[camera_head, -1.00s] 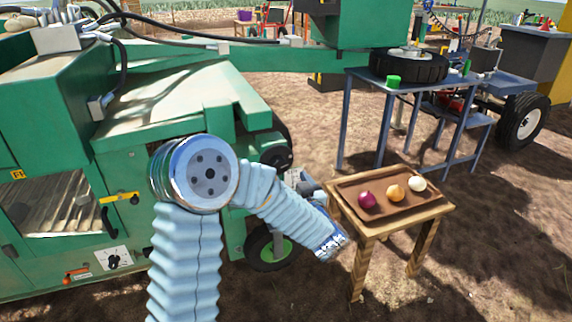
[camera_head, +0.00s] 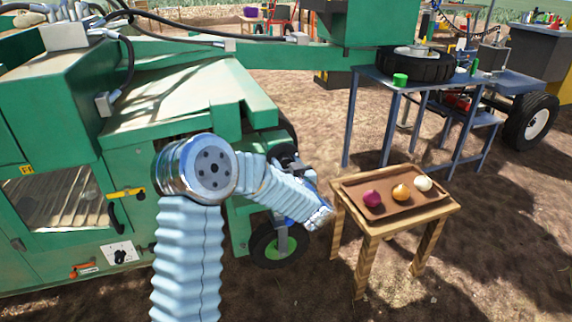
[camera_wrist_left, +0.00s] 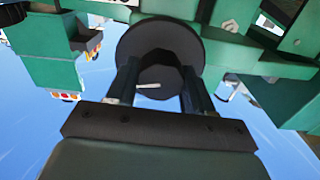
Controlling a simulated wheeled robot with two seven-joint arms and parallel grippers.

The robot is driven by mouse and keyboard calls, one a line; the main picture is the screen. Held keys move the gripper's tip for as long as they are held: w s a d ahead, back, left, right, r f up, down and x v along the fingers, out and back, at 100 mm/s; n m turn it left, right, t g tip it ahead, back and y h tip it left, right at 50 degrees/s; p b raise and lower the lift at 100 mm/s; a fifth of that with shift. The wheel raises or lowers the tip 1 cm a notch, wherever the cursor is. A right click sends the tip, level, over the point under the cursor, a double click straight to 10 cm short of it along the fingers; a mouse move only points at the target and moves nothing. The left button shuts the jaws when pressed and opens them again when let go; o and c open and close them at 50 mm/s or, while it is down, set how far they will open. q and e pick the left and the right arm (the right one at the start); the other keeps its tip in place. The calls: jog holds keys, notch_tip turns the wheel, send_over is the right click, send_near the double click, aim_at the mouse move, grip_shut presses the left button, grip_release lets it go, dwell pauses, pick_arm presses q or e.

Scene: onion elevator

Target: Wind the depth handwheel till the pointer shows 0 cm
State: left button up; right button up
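In the left wrist view a dark round disc with a thick dark hub, which looks like the depth handwheel (camera_wrist_left: 160,27), lies straight ahead. My left gripper (camera_wrist_left: 160,78) has one finger on each side of the hub, with no clear gap, so it appears shut on it. A short pale mark shows between the fingers. In the head view my left forearm reaches to the green machine (camera_head: 180,95) above a small wheel, and its fingers are hidden. I cannot make out the depth pointer or read its scale. My right gripper is not in view.
A wooden table (camera_head: 440,207) with a brown tray holding a red, a yellow and a white onion stands just right of my left forearm. A blue-grey metal bench (camera_head: 362,82) bearing a tyre (camera_head: 413,66) stands behind it. Bare soil lies to the front right.

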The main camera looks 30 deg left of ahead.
pick_arm(q)
jog(key=c, duration=0.4)
jog(key=shift+f+n+b, duration=0.1)
jog(key=shift+n+b, duration=0.5)
jog(key=shift+b, duration=0.25)
jog(key=n+b, duration=0.4)
jog(key=b, duration=0.1)
jog(key=n+b, duration=0.4)
jog(key=b, duration=0.1)
jog(key=shift+s+a+f+n, duration=0.1)
jog(key=shift+a+n, duration=0.05)
jog(key=shift+n, duration=0.25)
jog(key=shift+n+b, duration=0.9)
jog(key=shift+n, duration=0.3)
jog(key=shift+n+b, duration=0.4)
jog(key=shift+n, duration=1.1)
jog(key=shift+a, duration=0.1)
